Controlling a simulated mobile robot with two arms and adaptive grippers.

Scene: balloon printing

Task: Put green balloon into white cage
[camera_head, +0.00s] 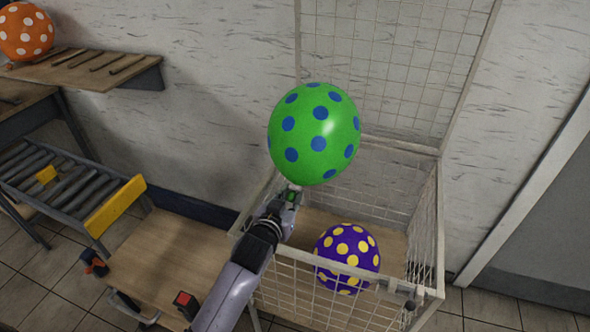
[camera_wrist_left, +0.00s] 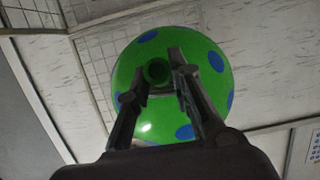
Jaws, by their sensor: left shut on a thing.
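The green balloon (camera_head: 314,134) has blue dots and is held upright above the white cage (camera_head: 344,274). My left gripper (camera_head: 292,194) is shut on the neck of the green balloon, just over the cage's left side. In the left wrist view the balloon (camera_wrist_left: 205,55) fills the space beyond the two fingers of my left gripper (camera_wrist_left: 165,68), with its round neck end between them. The cage is a wire box with an open top and a tall mesh panel standing at its back. My right gripper is not in view.
A purple balloon (camera_head: 347,252) with yellow dots sits inside the cage at the front. An orange balloon (camera_head: 26,32) rests by a wooden shelf (camera_head: 85,68) at the upper left. A roller conveyor (camera_head: 60,185) with yellow ends and a wooden table (camera_head: 170,262) stand left of the cage.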

